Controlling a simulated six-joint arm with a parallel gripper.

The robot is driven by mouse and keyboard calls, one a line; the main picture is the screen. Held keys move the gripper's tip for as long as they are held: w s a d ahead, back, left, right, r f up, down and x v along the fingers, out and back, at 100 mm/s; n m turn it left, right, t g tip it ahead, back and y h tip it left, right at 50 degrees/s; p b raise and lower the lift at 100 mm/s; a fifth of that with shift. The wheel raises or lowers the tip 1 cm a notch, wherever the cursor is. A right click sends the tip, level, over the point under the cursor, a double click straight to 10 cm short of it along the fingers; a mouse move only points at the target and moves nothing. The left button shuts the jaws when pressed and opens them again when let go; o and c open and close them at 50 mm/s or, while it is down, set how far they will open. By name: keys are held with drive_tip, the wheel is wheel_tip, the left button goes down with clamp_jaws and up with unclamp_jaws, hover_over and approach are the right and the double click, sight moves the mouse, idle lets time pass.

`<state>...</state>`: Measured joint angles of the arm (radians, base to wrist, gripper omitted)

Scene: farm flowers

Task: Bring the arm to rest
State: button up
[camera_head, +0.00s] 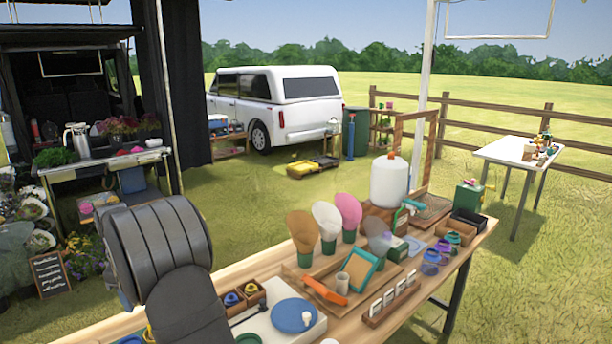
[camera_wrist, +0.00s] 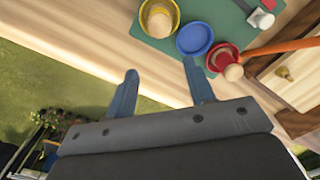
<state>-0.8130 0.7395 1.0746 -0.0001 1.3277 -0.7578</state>
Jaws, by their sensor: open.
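My gripper (camera_wrist: 160,85) shows in the wrist view with its two blue-grey fingers spread apart and nothing between them. It is over the front edge of the wooden table (camera_wrist: 85,45), with grass visible below the left finger. In the head view my dark grey arm stands at the lower left, beside the near end of the table (camera_head: 240,285). The gripper's fingers cannot be seen in that view.
In the head view, a blue round plate (camera_head: 293,315), orange-handled tool (camera_head: 324,290) and white tank (camera_head: 389,182) occupy the table.

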drive_tip(key=s+d+r, duration=0.2)
drive_tip(key=d+r, duration=0.1)
drive_tip(key=d, duration=0.7)
drive_tip(key=a+f, duration=0.1)
drive_tip(key=s+a+f, duration=0.1)
drive_tip(key=a, duration=0.1)
drive_tip(key=a+f, duration=0.1)
drive_tip(key=shift+s+a, duration=0.2)
drive_tip(key=shift+a, duration=0.05)
